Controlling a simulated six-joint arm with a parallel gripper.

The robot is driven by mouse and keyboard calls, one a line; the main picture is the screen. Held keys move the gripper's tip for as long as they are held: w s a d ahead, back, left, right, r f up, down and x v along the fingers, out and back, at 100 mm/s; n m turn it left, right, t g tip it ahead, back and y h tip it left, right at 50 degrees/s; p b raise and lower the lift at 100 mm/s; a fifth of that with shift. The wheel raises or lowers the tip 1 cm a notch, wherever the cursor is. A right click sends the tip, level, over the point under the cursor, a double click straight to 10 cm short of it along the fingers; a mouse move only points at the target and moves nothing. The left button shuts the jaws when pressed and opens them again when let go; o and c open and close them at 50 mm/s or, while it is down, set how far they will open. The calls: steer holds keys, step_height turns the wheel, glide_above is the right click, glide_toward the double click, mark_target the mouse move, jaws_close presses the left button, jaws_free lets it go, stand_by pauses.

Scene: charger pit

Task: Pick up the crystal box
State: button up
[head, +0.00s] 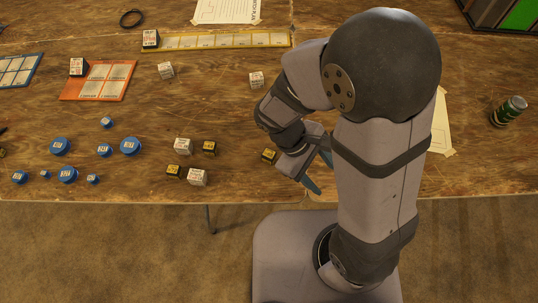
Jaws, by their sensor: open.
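Several small labelled boxes lie on the wooden table; their print is too small to read, so I cannot tell which is the crystal box. Black-and-yellow boxes show in the head view: one (269,155) just left of my gripper, one (209,148) and one (173,171) further left. White boxes (183,146), (197,177), (166,71) and (256,79) are also on the table. My gripper (318,172) has blue-green fingers and is open near the table's front edge, partly hidden by my arm. I see nothing between the fingers.
Blue round pieces (68,174) stand at the left. An orange card (98,80) and a yellow strip (220,41) each have a dark-and-white box at the left end. A green can (508,111) is at the right. The table's front edge (130,199) is near my gripper.

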mark_target(267, 158)
steer(key=w+a+f+n+t+h, duration=0.1)
steer(key=a+n+t, duration=0.1)
steer(key=n, duration=0.1)
steer(key=w+a+f+n+t+h, duration=0.1)
steer(key=w+a+f+n+t, duration=0.1)
steer(key=n, duration=0.2)
steer(key=w+a+f+n+t+h+b, duration=0.1)
steer(key=a+n+t, duration=0.1)
steer(key=n+t, duration=0.1)
steer(key=shift+w+a+f+n+h, duration=0.15)
steer(key=shift+w+n+h, duration=0.2)
steer(key=shift+n, duration=0.35)
steer(key=a+f+n+t+y, duration=0.1)
steer(key=a+n+t, duration=0.1)
steer(key=a+n, duration=0.1)
steer(key=a+f+n+t+y, duration=0.1)
steer(key=a+n+t, duration=0.1)
steer(key=a, duration=0.1)
steer(key=a+f+n+t+y+b, duration=0.1)
steer(key=a+n+t, duration=0.1)
steer(key=a+n, duration=0.1)
steer(key=shift+w+a+f+n+t, duration=0.3)
steer(key=shift+w+a, duration=0.1)
steer(key=shift+a, duration=0.2)
steer(key=shift+p+x, duration=1.05)
steer(key=shift+x, duration=1.85)
steer(key=shift+w+d+f, duration=0.45)
steer(key=shift+w+f, duration=0.05)
steer(key=c, duration=1.1)
